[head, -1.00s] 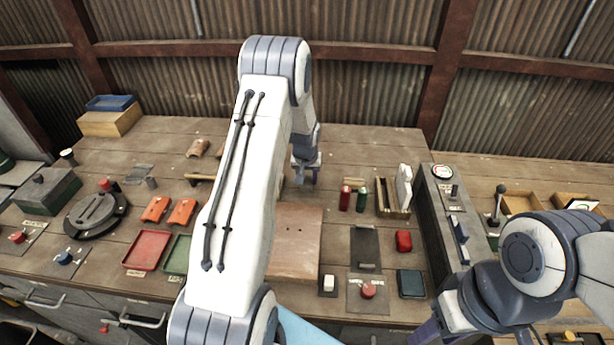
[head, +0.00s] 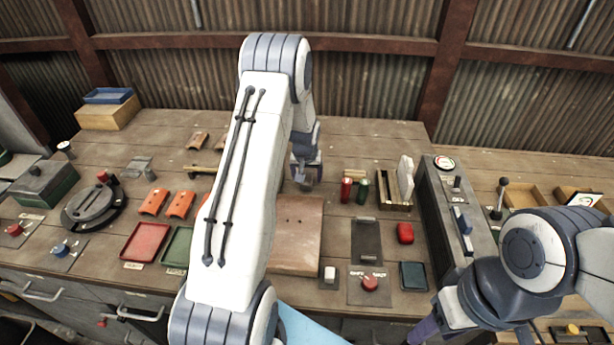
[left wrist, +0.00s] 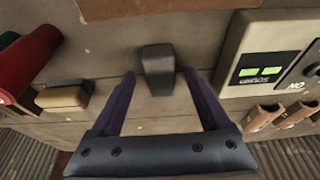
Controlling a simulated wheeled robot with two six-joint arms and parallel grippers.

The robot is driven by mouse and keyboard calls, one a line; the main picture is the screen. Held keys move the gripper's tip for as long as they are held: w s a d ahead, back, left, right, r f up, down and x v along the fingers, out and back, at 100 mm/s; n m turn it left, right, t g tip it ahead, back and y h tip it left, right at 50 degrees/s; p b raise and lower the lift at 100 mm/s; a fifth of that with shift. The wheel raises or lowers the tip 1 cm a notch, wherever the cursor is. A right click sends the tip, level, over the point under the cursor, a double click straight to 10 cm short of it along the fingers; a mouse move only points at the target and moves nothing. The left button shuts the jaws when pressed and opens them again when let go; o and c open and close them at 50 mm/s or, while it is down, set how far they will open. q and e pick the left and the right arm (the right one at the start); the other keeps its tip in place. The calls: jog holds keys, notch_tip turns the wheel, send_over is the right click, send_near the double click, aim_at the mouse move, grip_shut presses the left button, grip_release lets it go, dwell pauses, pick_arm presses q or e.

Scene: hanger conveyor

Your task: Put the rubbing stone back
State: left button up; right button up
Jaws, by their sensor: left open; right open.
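A dark grey block (left wrist: 158,70), which looks like the rubbing stone, stands on the wooden bench between the spread fingers of my left gripper (left wrist: 155,95) in the left wrist view. The fingers are open and appear apart from it. In the head view my left gripper (head: 307,170) is over the bench behind the wooden board (head: 298,235), and my left arm hides much of the bench middle. My right gripper (head: 424,328) is only partly in view at the bottom right, away from the bench objects.
A red cylinder (head: 346,190) and a green cylinder (head: 363,191) stand right of my left gripper, beside a wooden rack (head: 394,204).

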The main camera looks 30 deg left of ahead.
pick_arm(q)
jog(key=b+v, duration=0.2)
jog(key=v, duration=0.8)
jog(key=shift+r, duration=0.2)
jog(key=shift+s+d, duration=0.1)
jog(key=shift+d, duration=0.05)
jog(key=s+d+r+m+h, duration=0.1)
jog(key=s+d+r+m, duration=0.15)
jog(key=d, duration=0.45)
jog(key=s+d+r+m, duration=0.1)
jog(key=s+d, duration=0.2)
jog(key=d, duration=0.3)
jog(key=s+d+r+m+h, duration=0.1)
jog(key=s+d+r, duration=0.1)
jog(key=d, duration=0.5)
jog(key=s+d+r+m+g, duration=0.1)
jog(key=s+d+m, duration=0.3)
jog(key=s, duration=0.8)
jog(key=s+d+r+m+g, duration=0.1)
jog(key=s+d+m, duration=0.3)
jog(key=s, duration=0.8)
jog(key=d+g, duration=0.1)
jog(key=d, duration=0.1)
jog(key=shift+s+d, duration=0.3)
jog(key=shift+d, duration=0.1)
jog(key=shift+r, duration=0.1)
